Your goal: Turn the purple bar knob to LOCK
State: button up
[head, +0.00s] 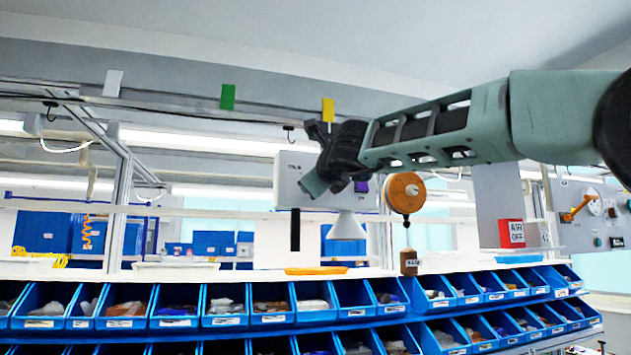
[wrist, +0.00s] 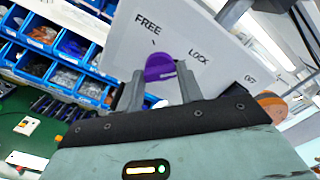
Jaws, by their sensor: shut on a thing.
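The purple bar knob (wrist: 160,67) sits on a pale panel (wrist: 120,50) in the wrist view. My gripper (wrist: 160,75) has one finger on each side of the knob and is shut on it. The word FREE is printed above the knob and LOCK to its upper right. A short dark mark lies between the knob and FREE. The knob's exact pointing direction is hard to tell. In the head view, the panel's white box (head: 287,180) is partly behind my arm, and only a small purple patch of the knob (head: 361,187) shows.
An orange pulley wheel (head: 405,193) with a hanging weight (head: 410,262) is just right of the box. A white cone (head: 347,227) is below it. Rows of blue bins (head: 175,307) line the bench front. A panel with an orange lever (head: 578,208) stands far right.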

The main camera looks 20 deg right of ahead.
jog(key=shift+f, duration=0.15)
jog(key=o, duration=1)
jog(key=shift+s, duration=0.1)
jog(key=shift+s+b, duration=2.25)
jog(key=shift+s, duration=6.35)
